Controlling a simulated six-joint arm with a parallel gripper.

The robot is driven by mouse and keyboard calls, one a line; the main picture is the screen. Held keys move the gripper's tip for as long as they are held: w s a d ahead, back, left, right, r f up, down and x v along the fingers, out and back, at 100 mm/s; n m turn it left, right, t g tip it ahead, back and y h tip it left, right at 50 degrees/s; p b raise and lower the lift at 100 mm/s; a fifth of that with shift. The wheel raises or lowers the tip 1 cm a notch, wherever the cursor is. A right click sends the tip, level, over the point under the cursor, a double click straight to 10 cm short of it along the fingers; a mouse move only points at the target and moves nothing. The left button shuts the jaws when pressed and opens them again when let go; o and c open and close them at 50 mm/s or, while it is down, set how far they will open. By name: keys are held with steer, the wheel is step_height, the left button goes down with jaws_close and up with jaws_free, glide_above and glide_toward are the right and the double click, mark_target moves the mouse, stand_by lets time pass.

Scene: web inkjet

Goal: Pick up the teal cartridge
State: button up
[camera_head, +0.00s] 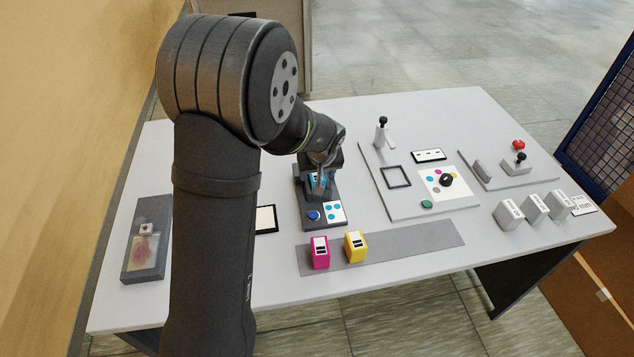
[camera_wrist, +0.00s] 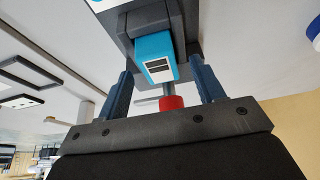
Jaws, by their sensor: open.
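The teal cartridge (camera_wrist: 154,46) sits in a dark grey holder (camera_wrist: 122,22) in the wrist view, its white label with black bars facing the camera. My gripper (camera_wrist: 161,70) is open, with one finger on each side of the cartridge. Gaps show between the fingers and the cartridge, so it is not gripped. In the head view my gripper (camera_head: 319,186) is over the dark station (camera_head: 322,219) at the table's middle. Only small teal patches show there, as my gripper hides most of the cartridge.
A red-capped rod (camera_wrist: 171,103) shows just past the cartridge. Magenta (camera_head: 320,253) and yellow (camera_head: 355,246) cartridges stand on a grey strip (camera_head: 420,237) in front. A panel with a lever (camera_head: 381,131) lies to the right. White boxes (camera_head: 508,214) stand at far right.

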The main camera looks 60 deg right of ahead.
steer(key=shift+w+d+f, duration=0.1)
steer(key=shift+f, duration=0.3)
steer(key=c, duration=1.2)
steer(key=shift+r, duration=0.15)
